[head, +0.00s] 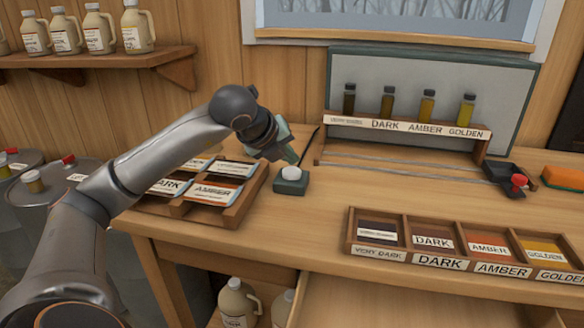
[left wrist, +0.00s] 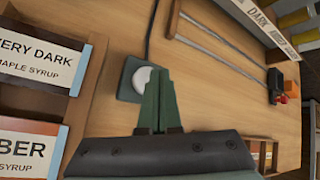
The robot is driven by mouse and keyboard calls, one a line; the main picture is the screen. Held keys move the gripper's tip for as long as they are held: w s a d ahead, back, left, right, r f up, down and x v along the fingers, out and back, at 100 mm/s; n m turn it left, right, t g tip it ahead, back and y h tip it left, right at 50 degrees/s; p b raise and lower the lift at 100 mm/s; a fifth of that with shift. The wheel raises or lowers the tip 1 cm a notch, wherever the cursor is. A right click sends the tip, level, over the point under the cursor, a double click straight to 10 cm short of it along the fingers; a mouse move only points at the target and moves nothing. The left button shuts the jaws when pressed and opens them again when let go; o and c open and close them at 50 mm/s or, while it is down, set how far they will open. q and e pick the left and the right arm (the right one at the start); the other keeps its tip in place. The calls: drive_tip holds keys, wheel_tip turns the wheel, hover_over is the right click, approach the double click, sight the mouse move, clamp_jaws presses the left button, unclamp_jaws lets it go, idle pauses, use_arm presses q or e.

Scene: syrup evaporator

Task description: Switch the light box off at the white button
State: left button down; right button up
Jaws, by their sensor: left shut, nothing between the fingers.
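The white button (head: 291,173) is a round cap on a small dark green box (head: 290,187) on the workbench. It also shows in the left wrist view (left wrist: 142,79), with a dark cord running from its box. The light box (head: 345,66) is a grey upright panel at the back, behind a rack of sample bottles; its face looks dull grey. My left gripper (head: 293,159) is shut and empty, its green fingers pointing down just above and behind the button. In the left wrist view the fingertips (left wrist: 158,72) overlap the button's right edge. I cannot tell whether they touch.
A wooden label tray (head: 232,215) lies left of the button. A compartment tray (head: 376,254) of grade cards is at the front right. The bottle rack (head: 330,150), a black holder with a red knob (head: 518,181) and an orange block (head: 563,178) stand farther right.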

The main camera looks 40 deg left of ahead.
sight(290, 174)
use_arm(q)
drive_tip(key=shift+r, duration=0.1)
wheel_tip(290, 174, up, 6)
drive_tip(key=p, duration=0.5)
